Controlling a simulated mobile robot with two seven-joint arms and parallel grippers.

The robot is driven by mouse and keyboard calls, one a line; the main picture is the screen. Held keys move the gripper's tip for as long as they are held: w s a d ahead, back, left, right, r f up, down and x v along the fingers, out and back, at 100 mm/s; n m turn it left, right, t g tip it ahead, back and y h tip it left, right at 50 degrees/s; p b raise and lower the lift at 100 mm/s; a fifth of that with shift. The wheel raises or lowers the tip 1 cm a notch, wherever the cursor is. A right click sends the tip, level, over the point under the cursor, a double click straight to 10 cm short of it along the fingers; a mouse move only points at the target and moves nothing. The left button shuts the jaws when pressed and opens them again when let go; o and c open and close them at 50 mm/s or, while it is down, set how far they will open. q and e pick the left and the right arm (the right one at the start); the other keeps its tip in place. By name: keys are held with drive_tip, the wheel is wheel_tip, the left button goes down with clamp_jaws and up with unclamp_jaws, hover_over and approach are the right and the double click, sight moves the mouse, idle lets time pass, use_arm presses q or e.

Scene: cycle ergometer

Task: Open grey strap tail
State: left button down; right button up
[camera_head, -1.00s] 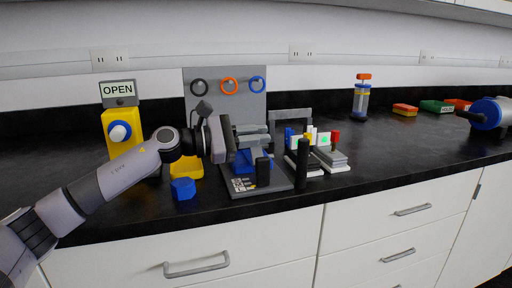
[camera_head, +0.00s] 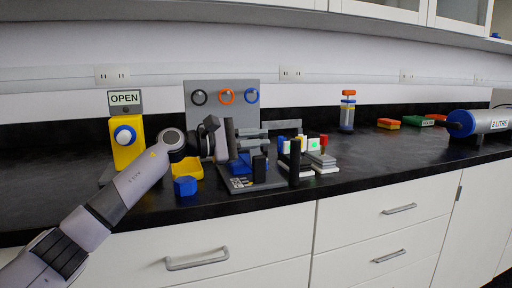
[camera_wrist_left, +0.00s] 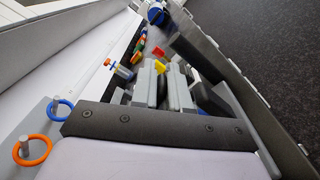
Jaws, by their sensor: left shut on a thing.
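My left gripper (camera_head: 258,140) reaches in from the left over a small dark stand (camera_head: 251,184) on the counter. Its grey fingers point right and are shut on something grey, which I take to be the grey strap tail. The fingers and wrist hide most of it, and its edges cannot be told from the grey fingers. A blue block (camera_head: 240,166) sits on the stand below the fingers. In the left wrist view the gripper's dark plate (camera_wrist_left: 150,125) fills the lower part, with grey bars ahead of it. My right gripper is in neither view.
A grey board with black, orange and blue rings (camera_head: 252,96) stands behind. A black post (camera_head: 295,163) and grey-and-white blocks (camera_head: 322,160) stand to the right. A blue hexagonal block (camera_head: 185,186), yellow tray (camera_head: 188,169) and yellow OPEN box (camera_head: 122,155) are left. The right front counter is clear.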

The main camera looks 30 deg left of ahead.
use_arm(q)
drive_tip(key=shift+s+d+f+m+b, duration=0.2)
drive_tip(key=shift+d+f+m+b, duration=0.15)
drive_tip(key=shift+f+m+b, duration=0.2)
drive_tip(key=shift+d+m, duration=0.1)
drive_tip(key=shift+m, duration=0.15)
drive_tip(key=shift+s+b, duration=0.1)
drive_tip(key=shift+b, duration=0.2)
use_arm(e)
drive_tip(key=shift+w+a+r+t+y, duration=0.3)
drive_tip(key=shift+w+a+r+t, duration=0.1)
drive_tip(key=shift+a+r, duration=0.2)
use_arm(q)
drive_tip(key=c, duration=1.2)
unclamp_jaws()
drive_tip(key=shift+r, duration=0.1)
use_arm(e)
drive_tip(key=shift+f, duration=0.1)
